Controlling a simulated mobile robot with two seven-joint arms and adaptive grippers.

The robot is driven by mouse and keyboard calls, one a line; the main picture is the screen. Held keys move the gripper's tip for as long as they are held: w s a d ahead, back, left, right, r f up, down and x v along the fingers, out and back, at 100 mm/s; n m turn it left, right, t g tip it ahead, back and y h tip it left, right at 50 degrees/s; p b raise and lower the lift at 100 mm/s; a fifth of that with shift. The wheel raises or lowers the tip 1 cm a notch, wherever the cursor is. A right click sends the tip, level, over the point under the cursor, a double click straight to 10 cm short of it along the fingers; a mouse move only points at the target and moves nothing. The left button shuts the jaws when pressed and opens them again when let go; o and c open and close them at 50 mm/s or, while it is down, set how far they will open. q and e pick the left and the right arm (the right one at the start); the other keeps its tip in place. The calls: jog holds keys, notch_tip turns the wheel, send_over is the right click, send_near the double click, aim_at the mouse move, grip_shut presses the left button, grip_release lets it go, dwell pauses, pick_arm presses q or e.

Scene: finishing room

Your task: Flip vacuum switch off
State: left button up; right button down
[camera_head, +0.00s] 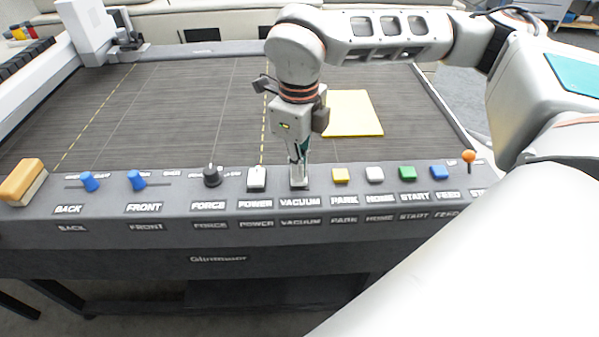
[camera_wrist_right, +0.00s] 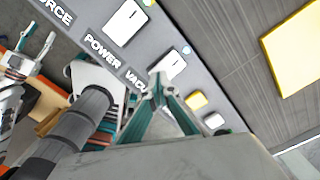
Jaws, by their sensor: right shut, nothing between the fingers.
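The vacuum switch (camera_wrist_right: 172,65) is a white rocker on the console's sloped front panel, above the VACUUM label (camera_head: 299,202). In the head view my right gripper mostly covers it. My right gripper (camera_head: 299,182) points down with its fingertips at the switch. In the right wrist view its teal fingers (camera_wrist_right: 158,84) meet at the near edge of the switch, shut and empty. I cannot tell whether they touch it, nor which way the rocker is tipped. A white and grey part at the left of the wrist view looks like my left gripper (camera_wrist_right: 28,55), too small to read.
The white power switch (camera_head: 256,179) is just left, then the black force knob (camera_head: 212,177). The yellow park button (camera_head: 341,175) is close on the right, followed by several coloured buttons. A yellow sheet (camera_head: 352,113) lies on the dark cutting bed (camera_head: 190,110) behind.

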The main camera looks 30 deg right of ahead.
jog(key=shift+f+b, duration=0.3)
jog(key=shift+f, duration=0.2)
jog(key=shift+r, duration=0.1)
jog(key=shift+r+p, duration=1.4)
jog(key=shift+r, duration=0.55)
jog(key=shift+r+p, duration=1.05)
jog(key=shift+r, duration=0.5)
jog(key=shift+f, duration=0.1)
